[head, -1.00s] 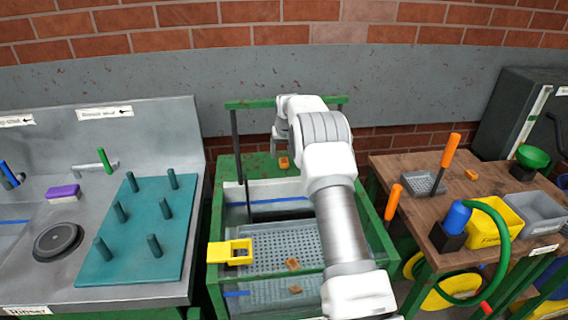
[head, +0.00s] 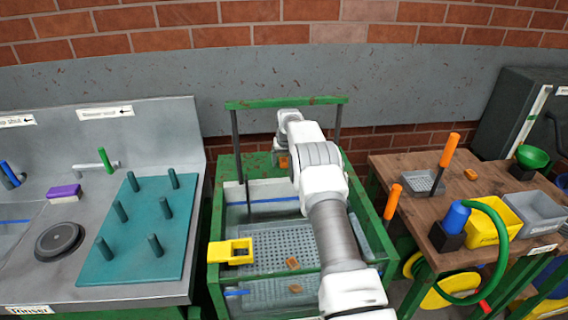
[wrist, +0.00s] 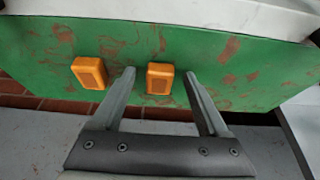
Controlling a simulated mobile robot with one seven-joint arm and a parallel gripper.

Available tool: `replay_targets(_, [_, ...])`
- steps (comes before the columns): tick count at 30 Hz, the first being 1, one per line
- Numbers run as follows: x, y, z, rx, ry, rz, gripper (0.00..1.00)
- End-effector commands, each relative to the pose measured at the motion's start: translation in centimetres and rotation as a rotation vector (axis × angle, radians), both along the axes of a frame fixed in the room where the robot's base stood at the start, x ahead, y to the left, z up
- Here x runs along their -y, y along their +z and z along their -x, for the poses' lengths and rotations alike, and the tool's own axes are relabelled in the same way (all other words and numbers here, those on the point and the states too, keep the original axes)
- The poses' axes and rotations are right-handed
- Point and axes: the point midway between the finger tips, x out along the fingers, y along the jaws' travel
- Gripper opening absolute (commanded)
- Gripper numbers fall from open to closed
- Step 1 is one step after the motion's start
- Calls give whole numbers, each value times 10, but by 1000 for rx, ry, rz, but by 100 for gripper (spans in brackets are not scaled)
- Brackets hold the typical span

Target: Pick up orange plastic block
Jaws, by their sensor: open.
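Two orange plastic blocks rest on a worn green surface in the wrist view. One block (wrist: 160,78) shows between the two fingertips of my gripper (wrist: 159,74). The other block (wrist: 90,72) lies to the left, outside the left finger. My gripper is open, with a clear gap on both sides of the middle block; contact is not visible. In the head view an orange block (head: 283,162) shows on the green ledge beside my arm's far end, and my fingers are mostly hidden there.
The green-framed tank holds a grey perforated tray (head: 270,240) with brownish-orange pieces (head: 293,263). A yellow holder (head: 230,252) sits on its left edge. A teal peg mat (head: 140,265) is at left. A wooden table (head: 400,165) at right carries yellow and grey bins.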

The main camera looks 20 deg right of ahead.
Motion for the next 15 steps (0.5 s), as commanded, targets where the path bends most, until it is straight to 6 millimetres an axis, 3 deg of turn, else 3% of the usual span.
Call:
replay_targets(2, [0, 0, 0, 0, 0, 0, 76])
replay_targets(15, [0, 0, 0, 0, 0, 0, 0])
